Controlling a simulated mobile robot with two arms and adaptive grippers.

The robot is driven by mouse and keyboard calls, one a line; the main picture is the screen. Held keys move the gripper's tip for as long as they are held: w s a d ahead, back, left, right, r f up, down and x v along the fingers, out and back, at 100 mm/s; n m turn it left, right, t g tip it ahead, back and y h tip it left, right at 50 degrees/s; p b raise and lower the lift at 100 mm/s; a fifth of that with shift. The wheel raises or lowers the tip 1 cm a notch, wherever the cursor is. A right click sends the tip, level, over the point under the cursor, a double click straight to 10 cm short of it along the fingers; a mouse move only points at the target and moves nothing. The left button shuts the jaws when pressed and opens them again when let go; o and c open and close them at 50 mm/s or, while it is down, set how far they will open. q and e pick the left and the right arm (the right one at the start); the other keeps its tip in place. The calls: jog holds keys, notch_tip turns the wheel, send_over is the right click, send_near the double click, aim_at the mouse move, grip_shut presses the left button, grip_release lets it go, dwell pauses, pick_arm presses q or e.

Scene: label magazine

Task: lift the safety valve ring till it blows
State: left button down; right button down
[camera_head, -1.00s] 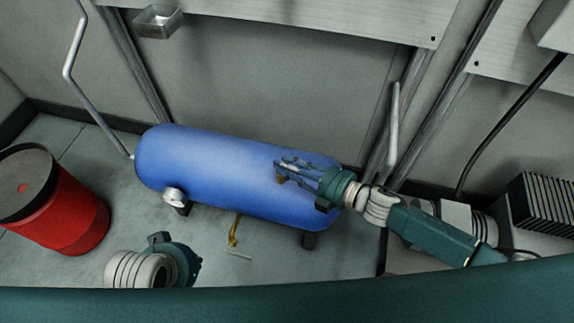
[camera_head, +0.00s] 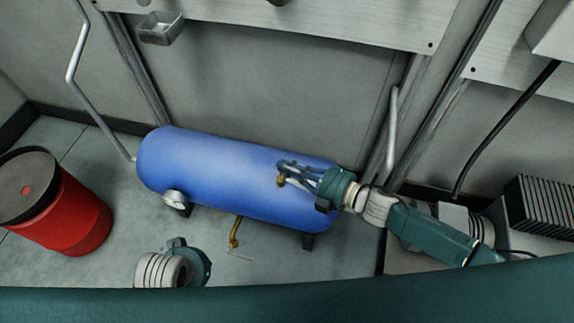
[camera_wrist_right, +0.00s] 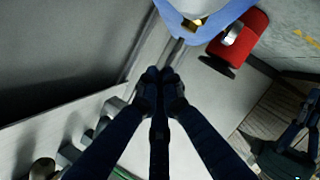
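The blue tank (camera_head: 215,175) lies level on feet along the wall. A small brass fitting (camera_head: 281,181), which looks like the safety valve, shows near its right end. My right gripper (camera_head: 284,165) is at that fitting, its fingertips just above it in the picture. In the right wrist view its fingers (camera_wrist_right: 160,74) meet at the tips, with nothing visible between them. A pale, brass-edged round part (camera_wrist_right: 196,8) is beyond them against the tank (camera_wrist_right: 215,22). I cannot make out the ring. My left gripper (camera_head: 203,266) is low in front of the tank; its fingers are hidden.
A red drum (camera_head: 75,220) stands left. A gauge (camera_head: 174,198) and a brass drain valve (camera_head: 234,233) are on the tank's near side. A metal tray (camera_head: 160,28) is on the wall above. A finned unit (camera_head: 545,210) is at right. Floor between drum and tank is clear.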

jog(key=c, duration=2)
grip_release()
jog(key=shift+s+a+r, duration=0.1)
jog(key=shift+s, duration=0.1)
jog(key=v, duration=1.2)
